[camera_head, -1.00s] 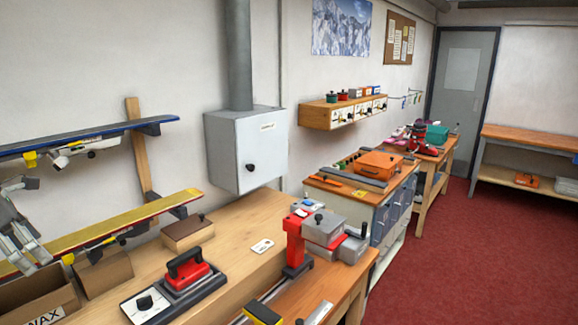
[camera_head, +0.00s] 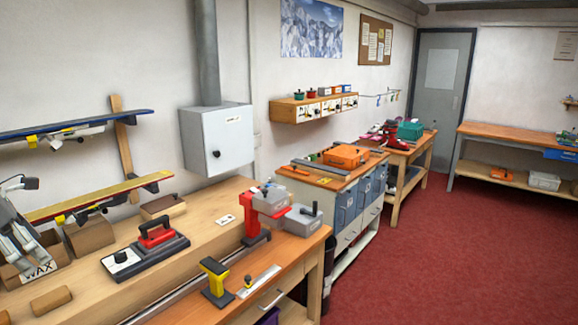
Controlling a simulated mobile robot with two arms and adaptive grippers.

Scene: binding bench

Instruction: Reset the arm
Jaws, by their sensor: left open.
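My left gripper (camera_head: 24,258) is at the left edge, grey and pointing down. It is open, with its fingertips over or beside the cardboard box marked WAX (camera_head: 40,268); I cannot tell whether they touch it. I see nothing held between the fingers. My right gripper is not in view.
Skis (camera_head: 95,200) rest on wall racks above. A grey cabinet (camera_head: 215,140) hangs behind. Red floor (camera_head: 430,250) is clear at right.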

